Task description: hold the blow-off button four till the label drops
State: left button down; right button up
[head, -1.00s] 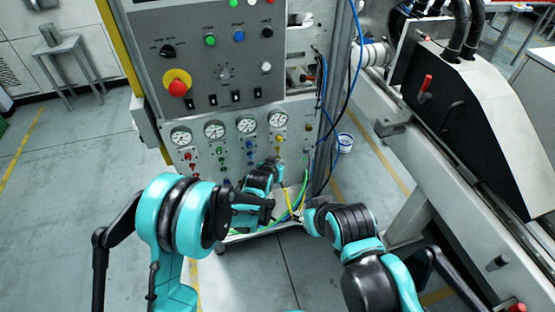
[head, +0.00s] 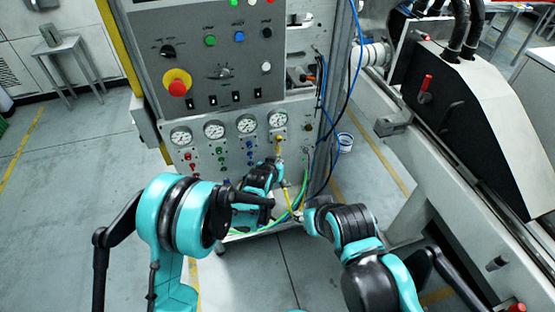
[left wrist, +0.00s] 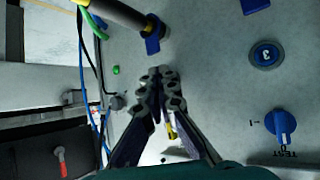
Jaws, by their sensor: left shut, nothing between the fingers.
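The grey control panel (head: 203,152) has a row of gauges with coloured buttons below them. My left gripper (head: 276,164) is close to the panel under the rightmost gauge (head: 278,119). In the left wrist view my left gripper (left wrist: 160,76) is shut and empty, its fingertips together at the panel face. A blue button marked 3 (left wrist: 265,54) is to their right, clear of the fingers. Button four is not visible; the fingers may cover it. Whether the tips touch the panel I cannot tell. No label is visible. My right arm ends right of the left gripper; its fingers cannot be made out.
A blue knob (left wrist: 282,126) marked TEST and a blue lever (left wrist: 153,34) on a dark pipe flank the fingers. A green light (left wrist: 116,70) is left of them. Blue cables (head: 357,60) hang beside the panel. A red emergency stop (head: 177,88) is higher up.

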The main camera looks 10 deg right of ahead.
dwell(0.8)
pick_arm(q)
jog(key=shift+s, duration=0.8)
jog(key=shift+s+d, duration=0.1)
jog(key=shift+s, duration=2.45)
